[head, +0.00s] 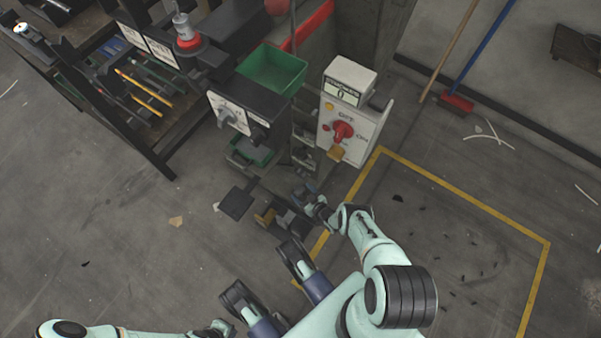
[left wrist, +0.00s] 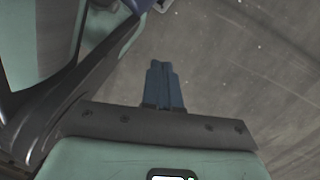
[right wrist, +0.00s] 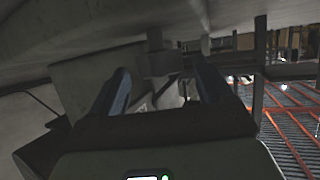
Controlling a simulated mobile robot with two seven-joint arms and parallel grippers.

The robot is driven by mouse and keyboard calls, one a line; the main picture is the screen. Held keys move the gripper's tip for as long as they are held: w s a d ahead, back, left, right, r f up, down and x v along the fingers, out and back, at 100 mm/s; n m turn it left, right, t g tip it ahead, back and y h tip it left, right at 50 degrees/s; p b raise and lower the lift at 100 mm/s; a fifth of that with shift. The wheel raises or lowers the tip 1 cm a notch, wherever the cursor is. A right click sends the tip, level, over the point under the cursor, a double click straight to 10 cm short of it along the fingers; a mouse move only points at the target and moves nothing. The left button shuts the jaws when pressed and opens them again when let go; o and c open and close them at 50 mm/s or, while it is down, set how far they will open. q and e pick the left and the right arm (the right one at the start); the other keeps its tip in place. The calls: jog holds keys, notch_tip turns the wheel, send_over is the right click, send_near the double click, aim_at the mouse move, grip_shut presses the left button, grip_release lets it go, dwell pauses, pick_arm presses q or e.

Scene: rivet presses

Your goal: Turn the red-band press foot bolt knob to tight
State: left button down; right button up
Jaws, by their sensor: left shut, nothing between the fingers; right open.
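The press (head: 318,40) carries a red band (head: 305,25) near the top of the head view. My right gripper (head: 308,194) is low beside its base, and the foot there is mostly hidden. In the right wrist view the right gripper (right wrist: 163,78) is open, under a grey overhanging body. A grey stem with a blocky head (right wrist: 163,62) shows between and beyond its fingers; it may be the foot bolt knob, and contact cannot be told. My left gripper (left wrist: 163,70) is shut and empty above bare floor in the left wrist view.
A white control box (head: 350,115) with a red knob (head: 343,130) stands right of the press base. A tool rack (head: 140,85) is further left. Open floor lies inside yellow lines (head: 465,195).

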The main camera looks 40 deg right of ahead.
jog(key=shift+w+f+b, duration=0.25)
jog(key=shift+w+b, duration=0.05)
jog(key=shift+w, duration=0.35)
pick_arm(q)
jog(key=shift+s+a+f+g, duration=0.1)
jog(key=shift+s+f+g, duration=0.1)
jog(key=shift+s, duration=0.3)
jog(key=shift+s+f+g, duration=0.1)
jog(key=shift+s+f, duration=0.1)
jog(key=shift+s, duration=0.3)
pick_arm(e)
jog(key=c, duration=1)
jog(key=shift+c, duration=0.2)
pick_arm(q)
jog(key=shift+w, duration=0.15)
pick_arm(e)
jog(key=shift+m+h, duration=0.3)
